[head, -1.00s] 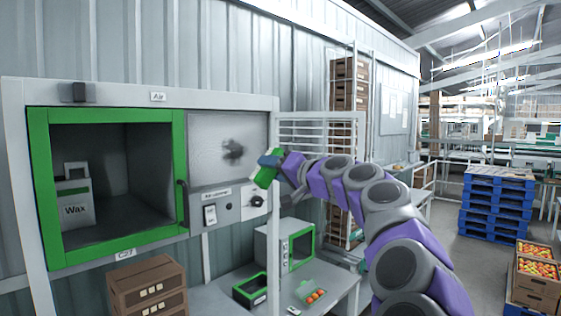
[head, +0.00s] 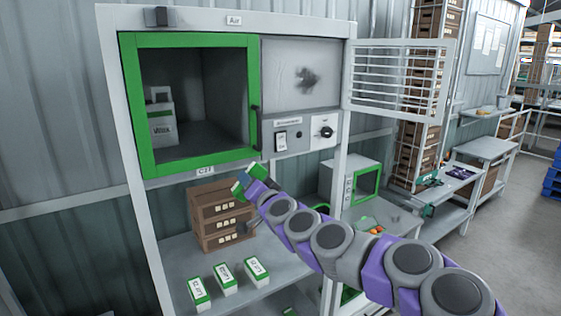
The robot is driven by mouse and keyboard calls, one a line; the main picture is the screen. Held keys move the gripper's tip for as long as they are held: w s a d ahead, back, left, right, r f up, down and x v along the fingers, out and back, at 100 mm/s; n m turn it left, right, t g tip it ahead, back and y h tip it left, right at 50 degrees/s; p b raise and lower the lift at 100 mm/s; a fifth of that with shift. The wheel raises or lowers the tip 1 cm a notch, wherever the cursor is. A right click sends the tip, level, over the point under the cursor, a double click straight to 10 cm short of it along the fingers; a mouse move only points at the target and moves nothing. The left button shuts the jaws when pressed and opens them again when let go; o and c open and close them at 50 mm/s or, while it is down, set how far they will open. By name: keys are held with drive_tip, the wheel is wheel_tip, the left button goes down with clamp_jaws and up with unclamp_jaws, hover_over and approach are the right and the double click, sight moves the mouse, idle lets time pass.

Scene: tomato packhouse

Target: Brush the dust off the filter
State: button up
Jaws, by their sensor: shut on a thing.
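The filter (head: 283,92) is a pale grey panel in the cabinet's upper right bay, under the "Air" label. A dark dust smudge (head: 307,78) marks it right of its middle. A slatted white grille (head: 398,82) stands swung out to the right, leaving the filter uncovered. My gripper (head: 247,182), with green and white at its end, is below the green-framed door and left of and below the filter, apart from it. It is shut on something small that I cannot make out. No brush can be told for certain.
The green-framed door (head: 190,165) fronts a compartment holding a wax box (head: 162,124). Switches and a knob (head: 326,132) sit below the filter. Brown drawers (head: 222,222) and several white-and-green cartons (head: 227,279) stand on the bench below. A grey box (head: 338,182) stands right.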

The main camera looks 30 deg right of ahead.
drive_tip(key=w+a+f, duration=0.3)
drive_tip(key=a+f, duration=0.2)
drive_tip(key=a, duration=0.2)
drive_tip(key=w+a+f, duration=0.3)
drive_tip(key=a+f, duration=0.3)
drive_tip(key=shift+a+f, duration=0.2)
drive_tip(key=shift+a, duration=0.15)
drive_tip(key=shift+f, duration=0.1)
